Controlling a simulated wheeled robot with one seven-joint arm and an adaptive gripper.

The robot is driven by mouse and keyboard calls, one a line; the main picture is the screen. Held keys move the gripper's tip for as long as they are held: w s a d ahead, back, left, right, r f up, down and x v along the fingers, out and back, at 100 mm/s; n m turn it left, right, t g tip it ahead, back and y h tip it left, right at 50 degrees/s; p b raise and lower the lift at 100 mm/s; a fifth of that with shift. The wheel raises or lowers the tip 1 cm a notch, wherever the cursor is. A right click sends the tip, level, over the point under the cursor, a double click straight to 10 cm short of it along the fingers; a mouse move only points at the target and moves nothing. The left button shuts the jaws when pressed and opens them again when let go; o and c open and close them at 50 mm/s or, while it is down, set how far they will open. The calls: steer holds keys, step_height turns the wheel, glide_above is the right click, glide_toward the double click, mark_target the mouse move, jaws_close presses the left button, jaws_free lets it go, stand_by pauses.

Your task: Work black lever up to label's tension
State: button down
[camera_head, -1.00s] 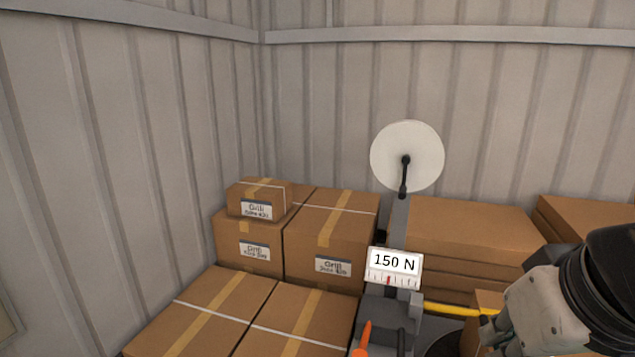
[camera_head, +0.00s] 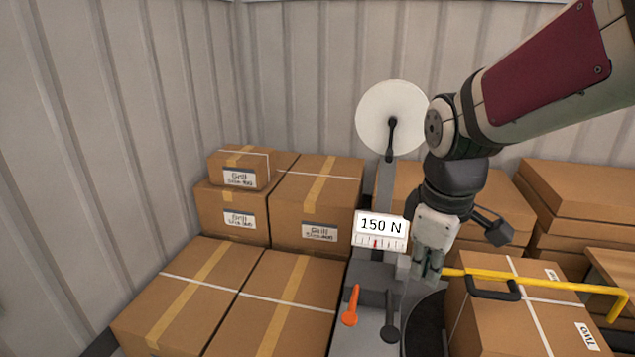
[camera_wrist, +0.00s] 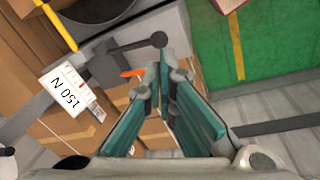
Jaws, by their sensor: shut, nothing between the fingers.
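The black lever (camera_head: 390,322) stands on the grey machine beside an orange lever (camera_head: 351,305). In the wrist view, the black lever (camera_wrist: 135,46) ends in a round knob, with the orange lever (camera_wrist: 133,73) nearby. The label (camera_head: 381,226) reads 150 N above a scale with a red mark near its middle. The label also shows in the wrist view (camera_wrist: 68,95). My gripper (camera_head: 429,277) points down just right of the machine, above and right of the black lever. Its fingers (camera_wrist: 164,76) are shut and empty. I see no contact with the lever.
A yellow bar (camera_head: 550,283) with a black handle (camera_head: 492,291) lies right of my gripper, by a carton (camera_head: 520,325). Cartons (camera_head: 275,300) fill the left side. A white reel (camera_head: 390,112) stands behind the label. A green surface (camera_wrist: 275,45) shows in the wrist view.

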mark_target(392, 334)
steer(key=w+f+n+g, duration=0.1)
steer(key=w+f+n, duration=0.3)
steer(key=f, duration=0.3)
steer(key=shift+w+a+f+n+g+y, duration=0.2)
steer(key=shift+w+a+n+g+y, duration=0.1)
steer(key=shift+w, duration=0.55)
step_height(392, 334, down, 14)
steer(key=shift+f, duration=0.1)
